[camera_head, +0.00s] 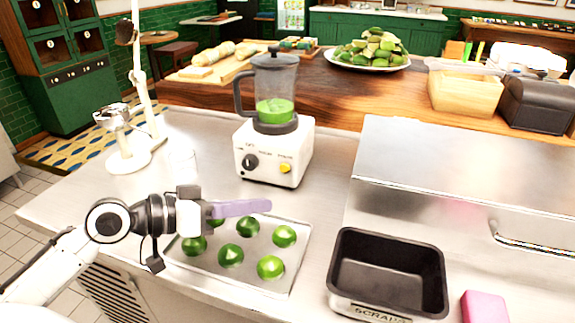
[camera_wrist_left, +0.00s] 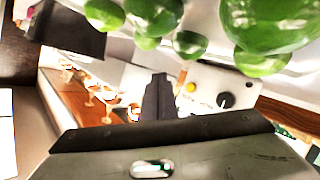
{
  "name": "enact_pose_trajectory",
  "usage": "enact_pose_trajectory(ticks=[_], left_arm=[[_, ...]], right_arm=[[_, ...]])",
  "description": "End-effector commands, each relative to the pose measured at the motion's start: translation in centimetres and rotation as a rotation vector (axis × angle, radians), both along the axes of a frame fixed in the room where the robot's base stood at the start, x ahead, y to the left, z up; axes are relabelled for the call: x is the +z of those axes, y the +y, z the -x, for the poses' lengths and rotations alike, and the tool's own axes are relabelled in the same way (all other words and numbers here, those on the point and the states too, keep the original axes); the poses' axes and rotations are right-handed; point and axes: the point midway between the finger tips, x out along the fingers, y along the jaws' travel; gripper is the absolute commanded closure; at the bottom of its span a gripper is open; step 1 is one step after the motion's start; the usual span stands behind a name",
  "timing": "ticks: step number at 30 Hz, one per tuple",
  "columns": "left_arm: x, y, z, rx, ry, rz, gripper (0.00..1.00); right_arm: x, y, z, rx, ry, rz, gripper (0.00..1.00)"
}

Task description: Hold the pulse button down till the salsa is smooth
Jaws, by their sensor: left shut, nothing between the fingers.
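The blender's white base (camera_head: 272,155) stands on the steel counter with a dark dial (camera_head: 249,162) and a yellow button (camera_head: 285,168) on its front. Its clear jug (camera_head: 275,76) has a lid and holds green salsa (camera_head: 275,110) in the bottom; I cannot tell how smooth it is. My left gripper (camera_head: 268,206) is shut and empty, above the tray and in front of the blender, apart from the button. In the left wrist view, which looks upside down, the yellow button (camera_wrist_left: 191,87) and dial (camera_wrist_left: 227,100) show beyond the fingertips (camera_wrist_left: 158,78). My right gripper is out of view.
A metal tray (camera_head: 215,262) with several green peppers or tomatoes (camera_head: 270,267) lies under my left gripper. A black scraps bin (camera_head: 388,275) and pink block (camera_head: 484,307) stand right. A steel lid (camera_head: 465,165) fills the right.

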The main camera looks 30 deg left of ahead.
Motion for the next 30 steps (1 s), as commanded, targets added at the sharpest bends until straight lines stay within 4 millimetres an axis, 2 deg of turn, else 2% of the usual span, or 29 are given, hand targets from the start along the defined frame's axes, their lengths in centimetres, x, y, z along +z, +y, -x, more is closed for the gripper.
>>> enact_pose_trajectory(ticks=[7, 21, 30], left_arm=[[-0.1, 0.2, -0.9, 0.0, -0.002, -0.001, 1.0], [0.1, 1.7, -7.0, 0.001, -0.003, 0.0, 1.0], [0.0, 2.1, -8.5, 0.001, 0.0, -0.001, 1.0]], right_arm=[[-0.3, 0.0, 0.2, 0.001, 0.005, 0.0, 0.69], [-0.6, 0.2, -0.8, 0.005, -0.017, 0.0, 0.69], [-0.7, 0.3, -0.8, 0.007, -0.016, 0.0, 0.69]])
